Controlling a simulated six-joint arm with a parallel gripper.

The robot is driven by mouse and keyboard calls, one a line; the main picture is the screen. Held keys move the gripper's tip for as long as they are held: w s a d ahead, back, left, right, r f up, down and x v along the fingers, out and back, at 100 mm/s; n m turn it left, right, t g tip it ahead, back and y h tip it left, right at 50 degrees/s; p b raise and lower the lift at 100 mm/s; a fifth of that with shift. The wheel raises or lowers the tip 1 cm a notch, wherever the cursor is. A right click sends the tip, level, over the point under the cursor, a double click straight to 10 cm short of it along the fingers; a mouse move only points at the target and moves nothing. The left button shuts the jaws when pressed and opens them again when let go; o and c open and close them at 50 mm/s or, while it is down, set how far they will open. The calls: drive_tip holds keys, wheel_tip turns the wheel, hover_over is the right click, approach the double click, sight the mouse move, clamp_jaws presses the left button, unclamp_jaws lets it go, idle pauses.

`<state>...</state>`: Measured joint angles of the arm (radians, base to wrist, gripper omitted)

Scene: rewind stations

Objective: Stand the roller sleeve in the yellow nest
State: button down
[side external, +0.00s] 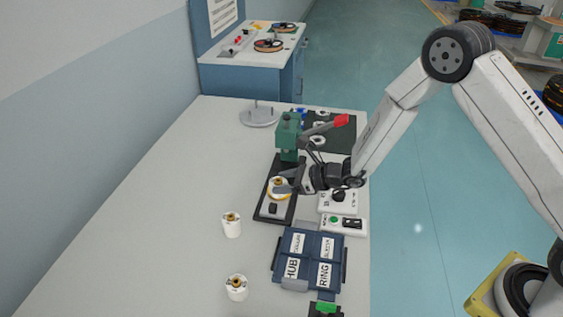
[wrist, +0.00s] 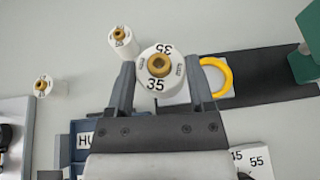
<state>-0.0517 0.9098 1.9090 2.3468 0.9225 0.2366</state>
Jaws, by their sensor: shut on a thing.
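My gripper (wrist: 160,75) is shut on a white roller sleeve (wrist: 153,84) with a brass hub and the number 35 on its top face. The sleeve stands upright between the two fingers. The yellow nest (wrist: 228,80) shows as a yellow ring just right of the held sleeve in the wrist view, partly hidden by the right finger. In the side view the gripper (side external: 287,186) and sleeve (side external: 277,184) are over the black base plate, and the nest's yellow edge (side external: 279,200) shows around the sleeve's near side. I cannot tell the height gap.
Two more white sleeves stand on the table, one nearer the plate (side external: 231,226) and one at the front (side external: 236,288). A green press (side external: 288,135) with a red-tipped lever rises behind the nest. Blue labelled bins (side external: 310,258) and a button box (side external: 344,224) are close by. The table's left is clear.

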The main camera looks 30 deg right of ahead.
drive_tip(key=w+d+m+t+h, duration=0.1)
drive_tip(key=w+d, duration=0.3)
drive_tip(key=w, duration=0.2)
drive_tip(key=shift+w+m, duration=0.15)
drive_tip(key=shift+m, duration=0.25)
drive_tip(key=shift+h, duration=0.3)
drive_tip(key=shift+f, duration=2.6)
drive_tip(key=shift+f, duration=1)
idle(1.3)
unclamp_jaws()
drive_tip(key=shift+d, duration=0.1)
drive_tip(key=v, duration=0.7)
drive_tip(key=shift+s+d, duration=0.15)
drive_tip(key=shift+s, duration=0.2)
